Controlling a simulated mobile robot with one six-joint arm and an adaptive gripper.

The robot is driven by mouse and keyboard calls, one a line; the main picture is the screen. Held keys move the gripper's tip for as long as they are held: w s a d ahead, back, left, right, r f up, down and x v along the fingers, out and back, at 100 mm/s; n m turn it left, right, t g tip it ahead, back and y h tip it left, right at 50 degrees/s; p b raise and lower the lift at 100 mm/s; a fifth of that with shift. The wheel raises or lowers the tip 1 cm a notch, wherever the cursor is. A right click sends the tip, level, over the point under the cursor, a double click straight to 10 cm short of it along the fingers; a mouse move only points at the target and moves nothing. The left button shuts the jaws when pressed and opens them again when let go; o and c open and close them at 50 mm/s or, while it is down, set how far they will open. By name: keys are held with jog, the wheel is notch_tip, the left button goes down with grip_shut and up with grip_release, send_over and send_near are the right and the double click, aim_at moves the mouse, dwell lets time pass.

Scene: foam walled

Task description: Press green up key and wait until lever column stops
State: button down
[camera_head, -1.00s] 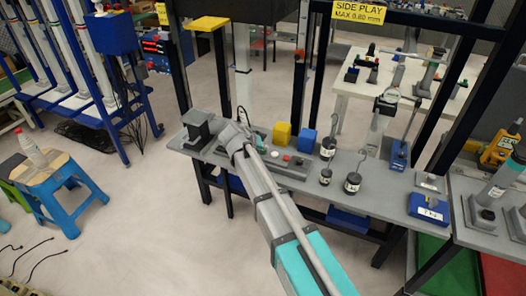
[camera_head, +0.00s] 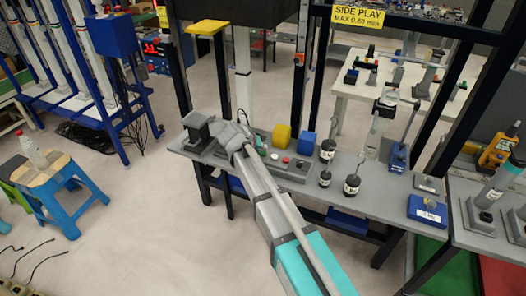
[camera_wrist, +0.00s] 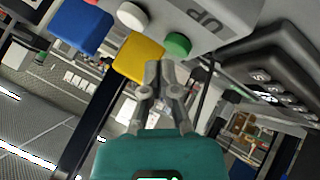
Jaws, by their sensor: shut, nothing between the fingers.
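The green key (camera_wrist: 177,44) shows in the wrist view on a grey control box (camera_wrist: 215,12), beside the dark letters "UP". My gripper (camera_wrist: 163,66) is shut and empty, its tips just below the green key in the picture. I cannot tell whether they touch it. In the head view my gripper (camera_head: 238,138) is at the left part of the grey bench, largely hidden by my own arm. A pale upright column (camera_head: 243,75) stands behind it; I cannot tell whether this is the lever column.
A white button (camera_wrist: 132,15), a yellow block (camera_wrist: 138,57) and a blue block (camera_wrist: 82,25) are close by in the wrist view. Black hooked weights (camera_head: 351,185) stand on the bench (camera_head: 300,190) to the right. Dark frame posts (camera_head: 297,75) rise behind.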

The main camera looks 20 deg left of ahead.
aim_at(263, 154)
jog(key=shift+r, duration=0.2)
dwell(0.3)
jog(key=shift+r+p, duration=2.5)
jog(key=shift+p, duration=0.1)
